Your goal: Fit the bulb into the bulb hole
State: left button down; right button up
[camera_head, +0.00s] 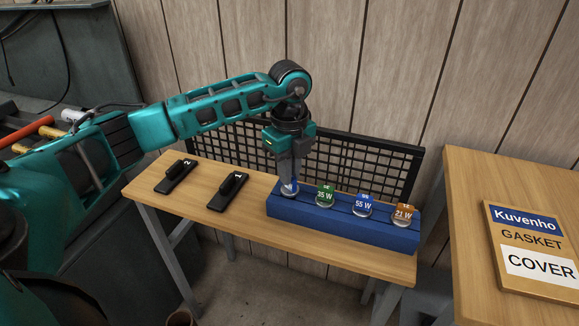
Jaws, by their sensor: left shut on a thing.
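My left gripper (289,180) points straight down at the left end of a blue rack (335,223). It is shut on a clear bulb with a blue label (289,188), whose lower part is at the rack's top. I cannot tell whether the bulb is seated in the rack or just above it. A green 35 W bulb (325,195), a blue 55 W bulb (363,205) and an orange 21 W bulb (403,214) stand in a row to its right. I cannot make out a bulb hole outside the rack. My right gripper is not in view.
The rack stands on a narrow wooden table (240,225) with two black handled pieces (176,177) (228,191) at left. A black mesh panel (380,160) rises behind. At right, a wooden table (495,175) holds a Kuvenho gasket cover sign (535,242).

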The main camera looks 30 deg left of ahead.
pick_arm(q)
jog(key=shift+f, duration=0.15)
jog(key=c, duration=1.1)
grip_release()
jog(key=shift+r, duration=0.3)
jog(key=shift+r+p, duration=0.45)
jog(key=shift+r, duration=5.75)
